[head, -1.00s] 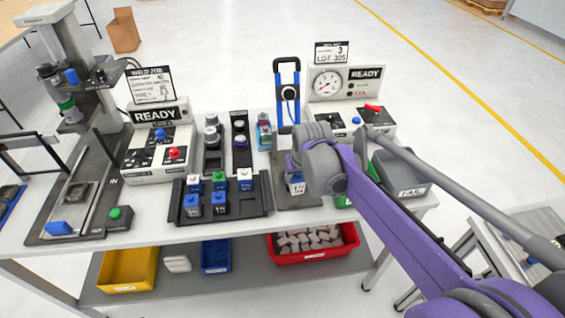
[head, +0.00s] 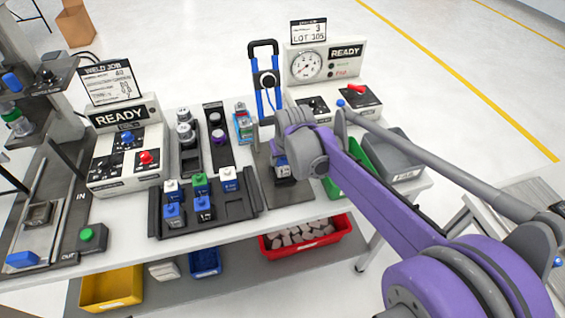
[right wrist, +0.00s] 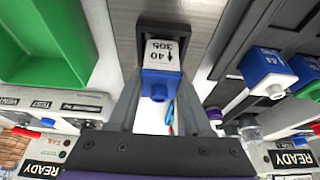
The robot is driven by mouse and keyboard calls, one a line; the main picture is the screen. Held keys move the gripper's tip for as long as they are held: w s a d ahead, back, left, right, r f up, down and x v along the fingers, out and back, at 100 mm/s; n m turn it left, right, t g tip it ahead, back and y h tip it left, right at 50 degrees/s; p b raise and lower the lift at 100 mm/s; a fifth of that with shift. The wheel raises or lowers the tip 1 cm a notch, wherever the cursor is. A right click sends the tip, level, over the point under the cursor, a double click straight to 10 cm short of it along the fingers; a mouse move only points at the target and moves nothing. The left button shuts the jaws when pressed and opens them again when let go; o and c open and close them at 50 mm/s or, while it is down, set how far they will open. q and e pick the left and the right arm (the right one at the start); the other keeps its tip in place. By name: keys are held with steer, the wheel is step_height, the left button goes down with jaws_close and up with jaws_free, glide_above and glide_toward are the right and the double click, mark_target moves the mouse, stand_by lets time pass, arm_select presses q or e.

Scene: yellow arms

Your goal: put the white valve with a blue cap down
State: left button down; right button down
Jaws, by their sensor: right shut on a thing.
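The white valve with a blue cap (right wrist: 162,68) is between the fingers of my right gripper (right wrist: 158,100) in the right wrist view. Its white face carries printed "40" and "305", and its blue cap points toward the camera. Its far end is at a dark block (right wrist: 164,28) on a grey plate; I cannot tell whether it is fully seated there. In the head view the valve (head: 283,169) shows only partly beside my right gripper (head: 290,155), low over the grey plate (head: 268,198) of the blue-handled fixture. My left gripper is out of view.
A black rack (head: 240,208) with several blue, white and green valves stands left of the plate. A green bin (head: 352,178) and a grey bin (head: 395,160) are on the right. A gauge tester (head: 325,70) stands behind. A red bin (head: 330,240) is on the shelf below.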

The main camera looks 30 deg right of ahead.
steer(key=shift+f, duration=0.65)
steer(key=shift+f, duration=0.2)
steer(key=shift+c, duration=1.7)
jaws_free()
steer(key=shift+s+r, duration=0.15)
steer(key=shift+r, duration=0.4)
steer(key=p+v, duration=0.1)
steer(key=v, duration=1)
steer(key=s+a+f+n, duration=0.1)
steer(key=s+a+f, duration=0.3)
steer(key=s+f, duration=0.3)
steer(key=s+a+f+n+t+y, duration=0.1)
steer(key=s+a+f, duration=0.4)
steer(key=s, duration=0.5)
steer(key=shift+s+a+f+n, duration=0.25)
steer(key=shift+s+f+n, duration=0.15)
steer(key=shift+f, duration=0.45)
